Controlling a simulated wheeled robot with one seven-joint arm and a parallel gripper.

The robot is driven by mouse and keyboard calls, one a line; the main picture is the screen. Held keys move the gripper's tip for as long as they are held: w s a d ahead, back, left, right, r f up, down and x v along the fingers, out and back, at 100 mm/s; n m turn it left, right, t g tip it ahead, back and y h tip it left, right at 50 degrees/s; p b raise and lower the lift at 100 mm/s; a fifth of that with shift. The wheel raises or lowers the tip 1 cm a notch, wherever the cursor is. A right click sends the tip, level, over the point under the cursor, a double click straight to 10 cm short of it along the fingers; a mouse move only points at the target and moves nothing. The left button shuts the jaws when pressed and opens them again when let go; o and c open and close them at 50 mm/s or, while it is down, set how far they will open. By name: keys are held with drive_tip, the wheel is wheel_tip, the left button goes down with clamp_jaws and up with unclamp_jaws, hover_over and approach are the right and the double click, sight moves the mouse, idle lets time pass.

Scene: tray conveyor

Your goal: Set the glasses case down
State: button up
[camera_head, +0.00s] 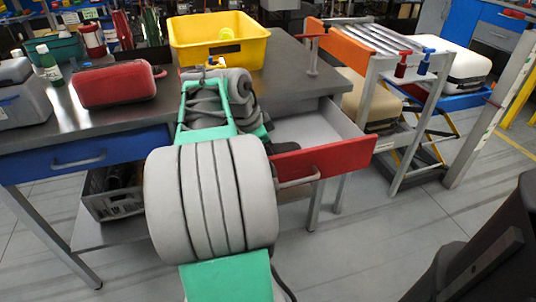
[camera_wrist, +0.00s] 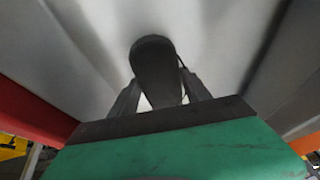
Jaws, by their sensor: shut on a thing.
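In the wrist view, a dark, rounded, elongated glasses case (camera_wrist: 156,66) is held between the two fingers of my gripper (camera_wrist: 160,97). Pale grey surfaces of the open drawer surround it. The drawer (camera_head: 312,128), with a red front, is pulled out from under the grey table in the head view. My gripper is at the drawer's left part, mostly hidden behind my own arm in the head view. I cannot tell whether the case touches the drawer floor.
A yellow bin (camera_head: 195,57) with a yellow-green ball stands on the table (camera_head: 287,80). A red bag-like case (camera_head: 115,86) and a green bottle (camera_head: 49,68) are at the left. A roller conveyor (camera_head: 372,38) stands at the right. The visible drawer floor is clear.

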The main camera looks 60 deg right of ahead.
drive_tip(key=shift+f, duration=0.15)
drive_tip(key=o, duration=1.4)
drive_tip(key=shift+o, duration=0.2)
drive_tip(key=p+v, duration=0.5)
drive_tip(key=v, duration=0.7)
drive_tip(key=shift+r, duration=0.2)
